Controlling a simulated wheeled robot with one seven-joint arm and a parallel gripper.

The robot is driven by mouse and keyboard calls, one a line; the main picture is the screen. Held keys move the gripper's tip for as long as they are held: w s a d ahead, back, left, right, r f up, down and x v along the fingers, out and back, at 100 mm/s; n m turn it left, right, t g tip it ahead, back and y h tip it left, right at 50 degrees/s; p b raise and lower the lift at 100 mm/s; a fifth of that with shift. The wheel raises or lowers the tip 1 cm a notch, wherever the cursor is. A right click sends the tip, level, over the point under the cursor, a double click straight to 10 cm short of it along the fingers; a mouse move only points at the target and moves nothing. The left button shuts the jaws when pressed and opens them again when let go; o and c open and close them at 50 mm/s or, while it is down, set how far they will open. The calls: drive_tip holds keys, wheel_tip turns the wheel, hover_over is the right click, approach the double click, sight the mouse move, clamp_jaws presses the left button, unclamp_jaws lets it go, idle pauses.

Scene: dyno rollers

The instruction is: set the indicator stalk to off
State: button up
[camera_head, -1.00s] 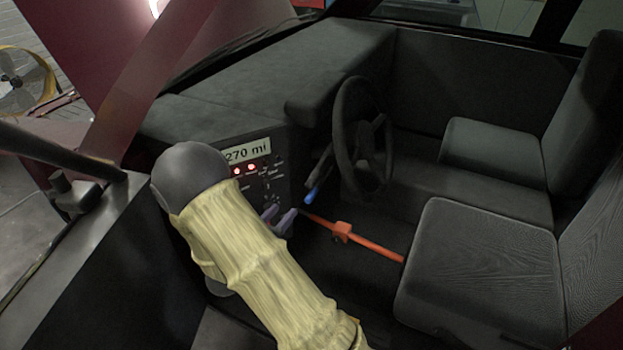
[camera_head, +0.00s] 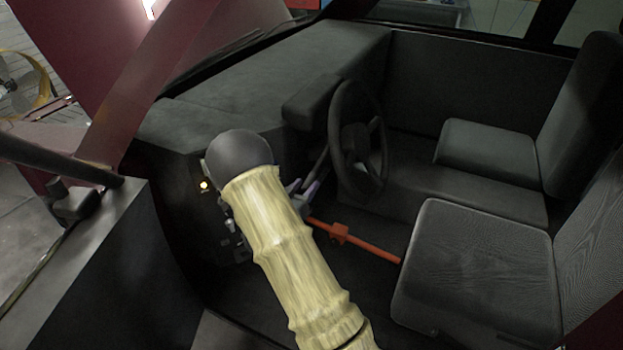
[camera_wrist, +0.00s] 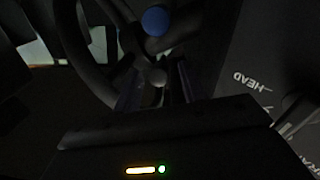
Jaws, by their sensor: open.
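The steering wheel (camera_head: 358,140) stands ahead of the dash. A dark stalk (camera_head: 319,166) shows beside it, just past my gripper (camera_head: 302,190), which partly hides it. In the wrist view a round blue knob (camera_wrist: 155,20) shows beyond my fingertips, near the wheel rim. A grey round end (camera_wrist: 158,77) shows between my two dark fingers. I cannot tell which of these belongs to the indicator stalk, nor its setting. My gripper is open, with its fingers either side of the grey end; contact cannot be made out.
My arm covers much of the instrument panel; an amber light (camera_head: 204,185) shows to its left. An orange bar (camera_head: 350,238) crosses low in front of the seat (camera_head: 470,265). The wrist view shows a dark panel lettered HEAD (camera_wrist: 252,80) at right.

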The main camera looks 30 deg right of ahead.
sight(311, 179)
drive_tip(key=x, duration=0.4)
clamp_jaws()
